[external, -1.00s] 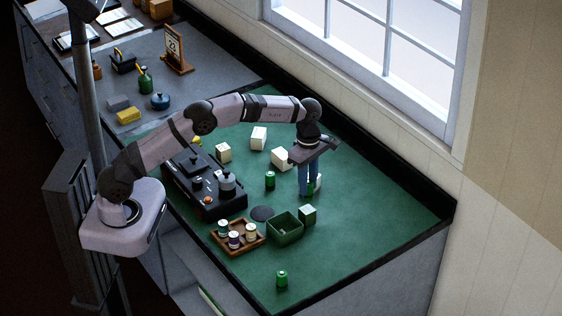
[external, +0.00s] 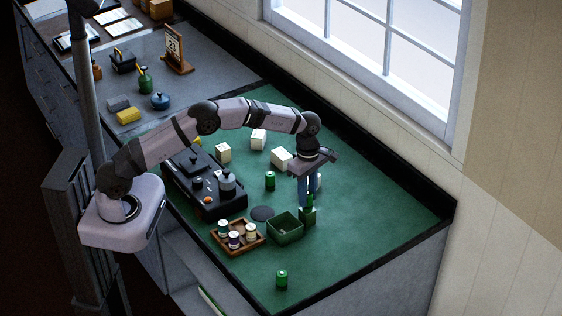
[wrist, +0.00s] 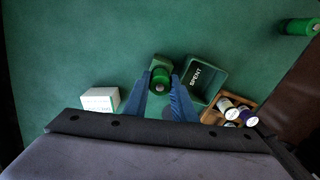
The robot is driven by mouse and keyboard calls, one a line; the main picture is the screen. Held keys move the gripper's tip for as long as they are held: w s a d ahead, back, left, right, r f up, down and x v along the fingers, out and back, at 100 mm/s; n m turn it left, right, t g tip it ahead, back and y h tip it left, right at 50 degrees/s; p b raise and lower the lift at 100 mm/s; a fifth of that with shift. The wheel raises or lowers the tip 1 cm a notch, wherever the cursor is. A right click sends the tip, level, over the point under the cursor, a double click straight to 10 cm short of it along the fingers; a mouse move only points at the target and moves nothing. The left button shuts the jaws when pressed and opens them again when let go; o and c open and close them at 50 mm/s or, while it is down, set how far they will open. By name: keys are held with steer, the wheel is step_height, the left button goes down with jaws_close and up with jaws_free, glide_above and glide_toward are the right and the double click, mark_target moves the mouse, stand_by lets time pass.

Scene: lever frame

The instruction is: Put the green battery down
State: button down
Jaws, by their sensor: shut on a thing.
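My gripper (external: 308,196) points down and is shut on a green battery (external: 308,201), held upright between the blue fingers. Other green batteries stand apart, one behind the bin (external: 270,180) and one near the front edge (external: 281,280).
A wooden tray (external: 236,248) with several small cells stands left of the bin. A dark disc (external: 262,213) lies behind the bin. White boxes (external: 280,158) stand at the back, a black device (external: 203,185) at left. The mat's right side is clear.

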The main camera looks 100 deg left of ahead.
steer(key=c, duration=1.5)
jaws_free()
steer(key=shift+o, duration=0.2)
step_height(320, 180, up, 12)
steer(key=b, duration=0.2)
steer(key=shift+s+r, duration=0.1)
